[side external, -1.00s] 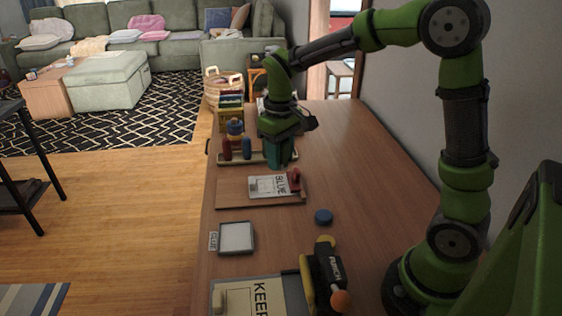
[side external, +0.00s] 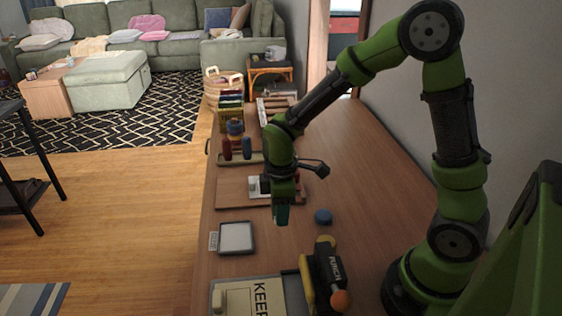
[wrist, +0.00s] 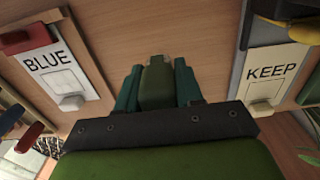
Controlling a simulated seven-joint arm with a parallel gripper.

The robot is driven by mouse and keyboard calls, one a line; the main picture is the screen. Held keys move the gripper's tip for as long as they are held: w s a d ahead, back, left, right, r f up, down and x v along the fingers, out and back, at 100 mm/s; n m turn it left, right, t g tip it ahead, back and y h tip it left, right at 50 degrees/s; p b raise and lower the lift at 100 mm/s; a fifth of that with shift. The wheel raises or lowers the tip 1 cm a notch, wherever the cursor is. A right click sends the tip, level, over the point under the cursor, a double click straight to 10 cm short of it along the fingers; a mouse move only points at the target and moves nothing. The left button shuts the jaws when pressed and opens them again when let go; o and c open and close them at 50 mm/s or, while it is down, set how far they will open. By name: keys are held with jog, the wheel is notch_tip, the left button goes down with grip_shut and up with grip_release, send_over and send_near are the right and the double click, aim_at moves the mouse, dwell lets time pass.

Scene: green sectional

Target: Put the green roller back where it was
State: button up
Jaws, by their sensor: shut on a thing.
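My gripper (side external: 282,213) hangs over the wooden counter between the BLUE board and the grey-framed pad, fingers pointing down. In the wrist view its teal fingers (wrist: 157,88) are shut on the green roller (wrist: 157,80), whose olive-green part shows between them. The roller cannot be made out in the side view. The roller rack (side external: 226,159) stands further back on the left of the counter. A red roller (side external: 227,150) and a blue roller (side external: 247,149) stand on it. The rack's right part is partly hidden behind my arm.
The wooden board (side external: 232,194) with the BLUE card (wrist: 58,72) lies behind my gripper.

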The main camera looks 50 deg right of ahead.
jog(key=shift+f, duration=2.25)
jog(key=shift+f, duration=0.15)
jog(key=o, duration=1)
jog(key=shift+o, duration=0.2)
